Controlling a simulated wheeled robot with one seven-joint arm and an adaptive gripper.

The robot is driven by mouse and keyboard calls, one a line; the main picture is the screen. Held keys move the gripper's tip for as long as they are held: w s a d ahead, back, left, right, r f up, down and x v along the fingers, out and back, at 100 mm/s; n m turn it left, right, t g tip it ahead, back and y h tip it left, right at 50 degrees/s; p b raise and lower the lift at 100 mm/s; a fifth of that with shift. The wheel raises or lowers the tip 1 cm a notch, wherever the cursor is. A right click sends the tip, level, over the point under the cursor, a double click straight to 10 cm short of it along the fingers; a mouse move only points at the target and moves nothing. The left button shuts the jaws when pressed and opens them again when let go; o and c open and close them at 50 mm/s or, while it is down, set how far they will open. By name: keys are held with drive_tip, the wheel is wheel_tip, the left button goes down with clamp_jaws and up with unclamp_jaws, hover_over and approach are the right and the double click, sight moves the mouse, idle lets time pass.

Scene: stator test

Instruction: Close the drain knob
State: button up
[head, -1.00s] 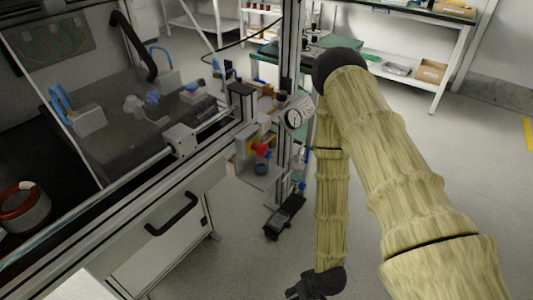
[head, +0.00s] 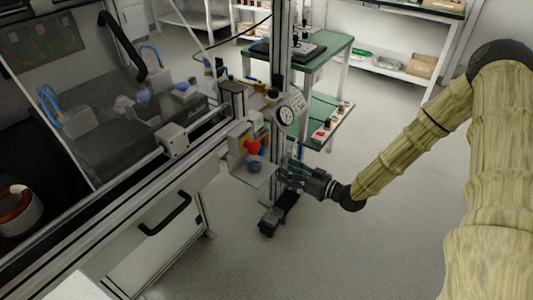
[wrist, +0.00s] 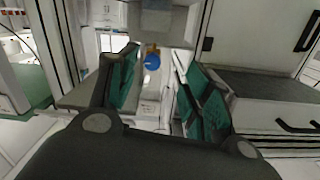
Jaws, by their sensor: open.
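A blue round knob (head: 254,164) sits low on a small assembly at the end of the machine frame, below a red part (head: 252,146). It looks like the drain knob, but no label can be read. My gripper (head: 284,174) is just right of the assembly, at about the blue knob's height, pointing left at it and apart from it. In the wrist view the blue knob (wrist: 152,62) shows ahead between the open, green-padded fingers (wrist: 158,92). Nothing is between the fingers. Whether the knob is open or closed cannot be told.
A dial gauge (head: 290,112) is mounted on the post above my gripper. A grey plate (head: 252,178) lies under the blue knob. A black foot pedal (head: 272,220) stands on the floor below. A green-topped bench (head: 325,45) is behind. Floor to the right is clear.

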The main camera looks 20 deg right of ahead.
sight(264, 152)
drive_tip(key=shift+n+y, duration=0.3)
drive_tip(key=w+a, duration=0.1)
drive_tip(key=w, duration=0.2)
drive_tip(key=w+a+r+b, duration=0.1)
drive_tip(key=w+a, duration=0.1)
drive_tip(key=w, duration=0.1)
drive_tip(key=w+a+r, duration=0.1)
drive_tip(key=w+a, duration=0.1)
drive_tip(key=w, duration=0.1)
drive_tip(key=shift+a, duration=0.15)
drive_tip(key=c, duration=1)
